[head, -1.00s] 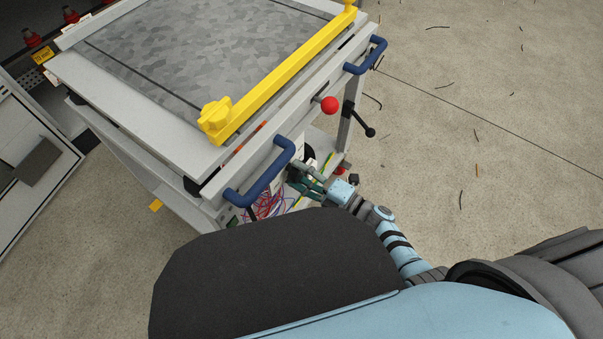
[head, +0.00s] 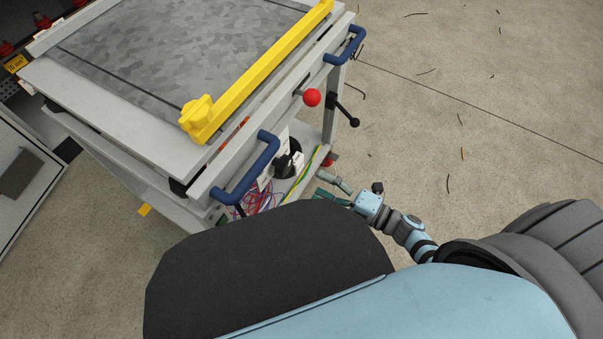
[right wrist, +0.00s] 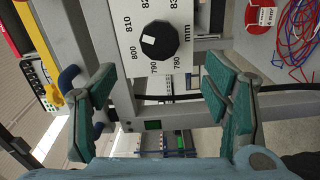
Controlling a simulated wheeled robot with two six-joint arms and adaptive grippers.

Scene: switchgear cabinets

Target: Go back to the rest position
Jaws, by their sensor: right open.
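My right gripper (head: 333,187) is open and empty, just off the front side of the grey trolley (head: 230,165), below its blue handle (head: 250,170). In the right wrist view its two green-padded fingers stand wide apart (right wrist: 160,98). Beyond them is a black knob (right wrist: 158,42) on a white panel with a scale of numbers around 780 to 830. The fingers do not touch the knob. My left gripper is not in view.
The trolley carries a yellow bar (head: 265,72), a red ball knob (head: 312,97), a black lever (head: 345,112) and a second blue handle (head: 346,46). Coloured wires (head: 262,196) lie on its lower shelf. The floor (head: 450,100) at right is open, with scattered dark bits.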

